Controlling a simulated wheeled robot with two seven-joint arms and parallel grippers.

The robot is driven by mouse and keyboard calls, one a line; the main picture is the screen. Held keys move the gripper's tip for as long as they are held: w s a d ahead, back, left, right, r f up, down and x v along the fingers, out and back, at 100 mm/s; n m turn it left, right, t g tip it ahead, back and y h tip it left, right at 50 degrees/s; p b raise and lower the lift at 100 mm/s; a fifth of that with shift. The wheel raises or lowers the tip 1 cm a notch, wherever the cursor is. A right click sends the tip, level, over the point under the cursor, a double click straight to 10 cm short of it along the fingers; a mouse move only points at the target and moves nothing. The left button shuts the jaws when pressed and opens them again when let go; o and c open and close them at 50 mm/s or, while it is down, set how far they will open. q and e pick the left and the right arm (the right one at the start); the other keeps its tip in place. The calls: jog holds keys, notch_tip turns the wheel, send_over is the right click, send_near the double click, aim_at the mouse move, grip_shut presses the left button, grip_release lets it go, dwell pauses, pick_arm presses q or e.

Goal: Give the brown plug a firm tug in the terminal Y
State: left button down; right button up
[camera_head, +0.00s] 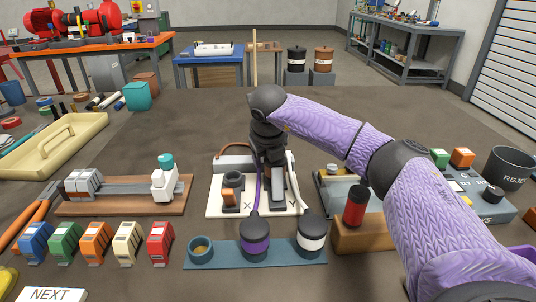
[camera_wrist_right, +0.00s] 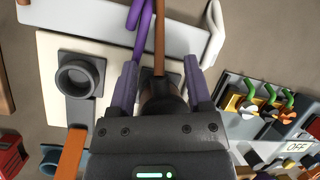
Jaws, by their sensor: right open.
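My right gripper (camera_head: 268,165) is pointed down over the Y side of a white board (camera_head: 222,208). In the right wrist view the open fingers (camera_wrist_right: 160,65) stand on either side of a dark plug body (camera_wrist_right: 160,92) with a brown cable (camera_wrist_right: 158,40); gaps beside it are hard to judge. The gripper hides the Y socket and most of the plug in the head view. Terminal X (camera_head: 232,180), to the left, has an empty round socket (camera_wrist_right: 78,78) and an orange lever (camera_wrist_right: 71,150). My left gripper is out of view.
A purple cable (camera_wrist_right: 139,14) runs close to the brown one. A red cylinder (camera_head: 355,206) on a wooden block stands to the right, near my arm.

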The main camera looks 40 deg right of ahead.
grip_shut()
jog(key=c, duration=0.7)
grip_release()
grip_shut()
jog(key=shift+f, duration=0.1)
